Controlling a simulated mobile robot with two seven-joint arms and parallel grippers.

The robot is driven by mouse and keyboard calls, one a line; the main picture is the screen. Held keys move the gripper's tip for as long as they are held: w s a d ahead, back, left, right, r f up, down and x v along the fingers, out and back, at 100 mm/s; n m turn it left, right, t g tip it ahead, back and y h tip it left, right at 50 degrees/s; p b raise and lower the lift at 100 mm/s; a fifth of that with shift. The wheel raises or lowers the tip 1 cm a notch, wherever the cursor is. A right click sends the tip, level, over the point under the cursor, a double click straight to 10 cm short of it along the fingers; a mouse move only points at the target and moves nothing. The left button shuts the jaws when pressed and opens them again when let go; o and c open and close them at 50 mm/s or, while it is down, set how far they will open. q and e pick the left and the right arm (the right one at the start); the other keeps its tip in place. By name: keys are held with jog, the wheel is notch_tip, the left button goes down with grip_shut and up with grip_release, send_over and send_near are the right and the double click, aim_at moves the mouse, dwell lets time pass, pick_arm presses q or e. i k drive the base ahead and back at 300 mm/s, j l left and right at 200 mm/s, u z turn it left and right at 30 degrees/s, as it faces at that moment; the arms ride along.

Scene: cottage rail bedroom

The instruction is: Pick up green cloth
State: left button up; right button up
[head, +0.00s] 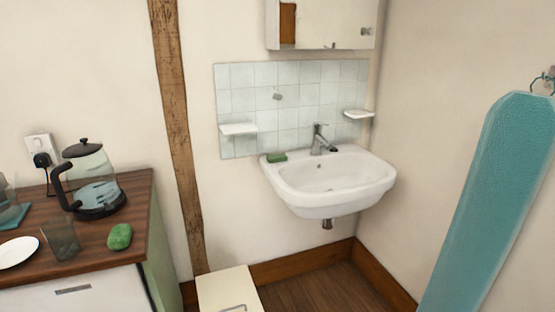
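A small green lump (119,236), which could be a folded cloth or a sponge, lies at the front right of the wooden countertop (134,192). A second, smaller green item (276,157) lies on the back left rim of the white sink (330,182); it looks like a flat block or folded cloth. I cannot tell from this view which one is the cloth. Neither of my grippers is in view.
A glass kettle (92,183), a drinking glass (62,238) and a white plate (17,251) stand near the counter's green lump. A teal ironing board (490,205) hangs at right. Wooden floor (318,289) shows between.

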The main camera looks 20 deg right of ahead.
aim_at(276, 158)
jog(key=u, duration=0.3)
jog(key=i+l+u, duration=0.1)
jog(key=l+u, duration=0.9)
jog(key=l, duration=0.65)
